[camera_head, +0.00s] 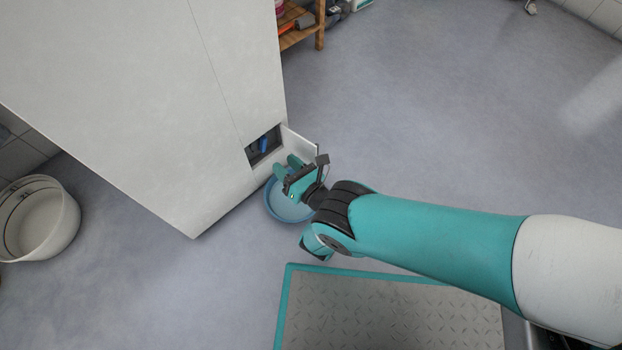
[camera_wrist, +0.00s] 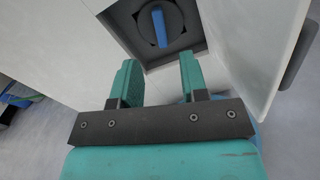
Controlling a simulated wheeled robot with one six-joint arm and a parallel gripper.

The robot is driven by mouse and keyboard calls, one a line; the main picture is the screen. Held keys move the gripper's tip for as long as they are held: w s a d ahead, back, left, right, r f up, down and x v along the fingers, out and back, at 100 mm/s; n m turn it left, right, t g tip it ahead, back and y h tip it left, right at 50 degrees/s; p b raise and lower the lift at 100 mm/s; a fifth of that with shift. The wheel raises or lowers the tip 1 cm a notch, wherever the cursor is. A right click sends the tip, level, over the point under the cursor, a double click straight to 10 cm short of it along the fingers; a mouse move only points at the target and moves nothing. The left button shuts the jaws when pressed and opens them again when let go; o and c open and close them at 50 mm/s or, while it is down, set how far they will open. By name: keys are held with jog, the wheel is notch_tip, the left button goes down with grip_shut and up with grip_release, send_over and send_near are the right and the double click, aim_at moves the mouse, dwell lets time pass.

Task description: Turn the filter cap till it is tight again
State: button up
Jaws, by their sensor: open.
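The filter cap (camera_wrist: 159,27) is a dark round cap with a blue grip bar, set in a square recess low in the white machine (camera_head: 170,90). In the wrist view the blue bar stands close to upright. In the head view only a bit of blue (camera_head: 264,145) shows inside the dark opening. My gripper (camera_head: 285,168) is open and empty in front of the recess. In the wrist view its two teal fingers (camera_wrist: 158,78) point toward the cap, with a gap between them and the cap. The fingers do not touch it.
The opened flap (camera_head: 301,146) stands out to the right of the recess, close beside my gripper; it also shows in the wrist view (camera_wrist: 262,50). A blue-rimmed basin (camera_head: 283,208) sits on the floor under my gripper. A white bucket (camera_head: 42,220) stands at left.

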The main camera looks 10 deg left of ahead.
jog(key=p+v, duration=0.7)
jog(key=v, duration=0.2)
jog(key=shift+s+p, duration=0.15)
jog(key=shift+p, duration=0.2)
jog(key=shift+d, duration=0.1)
